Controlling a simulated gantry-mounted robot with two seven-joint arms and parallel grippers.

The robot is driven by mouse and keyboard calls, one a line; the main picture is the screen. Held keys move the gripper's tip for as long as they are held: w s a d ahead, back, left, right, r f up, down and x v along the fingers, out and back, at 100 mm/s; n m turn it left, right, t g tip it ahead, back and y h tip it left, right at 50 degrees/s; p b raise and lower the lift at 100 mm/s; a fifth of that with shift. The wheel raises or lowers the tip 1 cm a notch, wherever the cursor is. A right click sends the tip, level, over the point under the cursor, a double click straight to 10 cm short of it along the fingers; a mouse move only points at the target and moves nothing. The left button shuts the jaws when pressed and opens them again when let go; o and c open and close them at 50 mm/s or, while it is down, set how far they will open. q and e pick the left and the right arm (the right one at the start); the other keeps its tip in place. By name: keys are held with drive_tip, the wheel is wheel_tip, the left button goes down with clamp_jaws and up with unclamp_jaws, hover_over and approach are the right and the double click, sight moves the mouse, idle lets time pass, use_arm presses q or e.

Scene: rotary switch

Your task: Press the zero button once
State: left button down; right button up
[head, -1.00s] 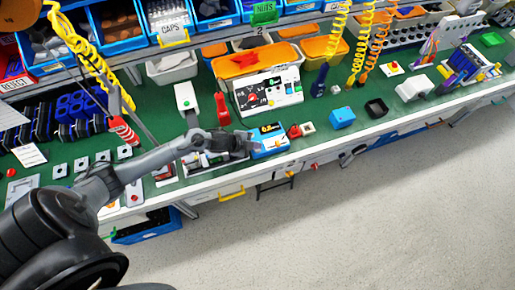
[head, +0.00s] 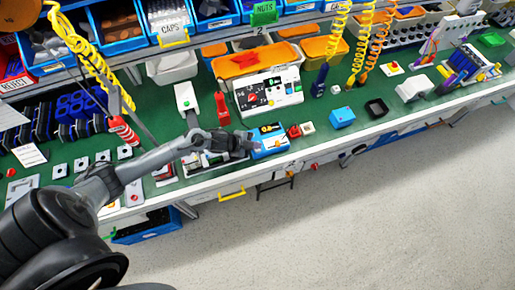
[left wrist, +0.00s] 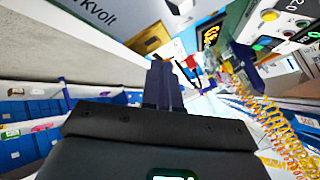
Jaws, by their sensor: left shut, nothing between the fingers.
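A blue instrument (head: 270,152) with a dark display and yellow marks stands near the bench's front edge in the head view. My left gripper (head: 246,143) is at its left side, low over the bench. It is shut with nothing held. I cannot tell whether it touches the instrument. In the left wrist view, the closed fingers (left wrist: 164,84) point away from the camera, with a lit yellow display (left wrist: 210,36) beyond them to the right. I cannot make out which control is the zero button. My right gripper is not in view.
A white control panel (head: 285,101) with several buttons stands behind the instrument. A red tool (head: 222,108), a small red block (head: 294,131) and a blue box (head: 342,117) are nearby. Coiled yellow cords hang over the bench. The floor in front is clear.

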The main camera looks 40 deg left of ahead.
use_arm(q)
drive_tip(key=shift+f, duration=0.45)
drive_tip(key=shift+f+b, duration=0.4)
drive_tip(key=shift+f, duration=0.05)
idle(0.6)
drive_tip(key=shift+r, duration=0.15)
drive_tip(key=shift+r+p, duration=0.75)
drive_tip(key=shift+p, duration=0.2)
wheel_tip(320, 180, up, 5)
drive_tip(key=p, duration=0.5)
drive_tip(key=shift+s+f, duration=0.1)
idle(0.7)
